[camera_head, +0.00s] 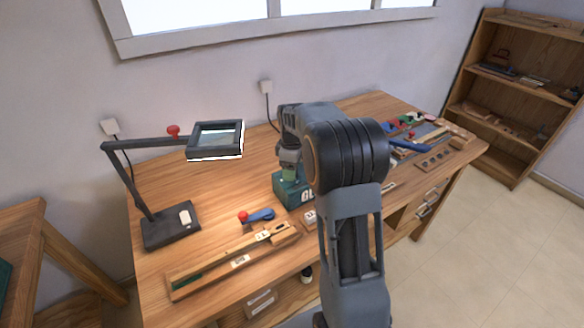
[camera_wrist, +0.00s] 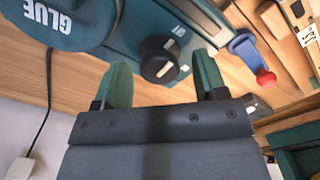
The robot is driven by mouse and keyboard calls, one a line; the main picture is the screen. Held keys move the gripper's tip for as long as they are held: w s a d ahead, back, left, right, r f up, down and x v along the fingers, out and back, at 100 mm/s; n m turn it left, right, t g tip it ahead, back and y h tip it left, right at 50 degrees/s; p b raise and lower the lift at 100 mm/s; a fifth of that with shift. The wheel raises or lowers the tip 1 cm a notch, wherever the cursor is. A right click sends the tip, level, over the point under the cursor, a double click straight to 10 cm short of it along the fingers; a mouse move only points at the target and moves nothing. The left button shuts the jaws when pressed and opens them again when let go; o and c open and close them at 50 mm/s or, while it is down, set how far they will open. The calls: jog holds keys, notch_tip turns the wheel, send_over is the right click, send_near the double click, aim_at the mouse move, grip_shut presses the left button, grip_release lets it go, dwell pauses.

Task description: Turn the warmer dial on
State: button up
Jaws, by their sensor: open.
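The warmer is a teal box with a white GLUE label (camera_head: 281,192), on the wooden table. In the wrist view its teal body (camera_wrist: 138,22) fills the top, with a round pot-like part lettered GLUE (camera_wrist: 55,22) at left. The warmer dial (camera_wrist: 158,58) is a black round knob with a pale pointer mark, and small white markings sit beside it. My gripper (camera_wrist: 162,64) is open, with its two green fingertips on either side of the dial and gaps showing. In the head view my gripper (camera_head: 289,172) is over the warmer; the dial is hidden there.
A blue clamp-like tool with a red knob (camera_head: 262,215) lies left of the warmer; it is close to my right fingertip in the wrist view (camera_wrist: 246,52). A magnifier lamp (camera_head: 216,141) stands at left. A long wooden key piece (camera_head: 222,265) lies in front.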

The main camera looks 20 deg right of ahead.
jog(key=shift+c, duration=0.4)
jog(key=c, duration=0.8)
jog(key=shift+c, duration=0.2)
jog(key=shift+m, duration=0.3)
jog(key=m+p, duration=0.1)
jog(key=m, duration=0.2)
jog(key=shift+r, duration=0.1)
jog(key=m+p, duration=0.1)
jog(key=m, duration=0.5)
jog(key=m+p, duration=0.1)
jog(key=m, duration=0.3)
jog(key=shift+m+p, duration=0.3)
jog(key=shift+m, duration=1.8)
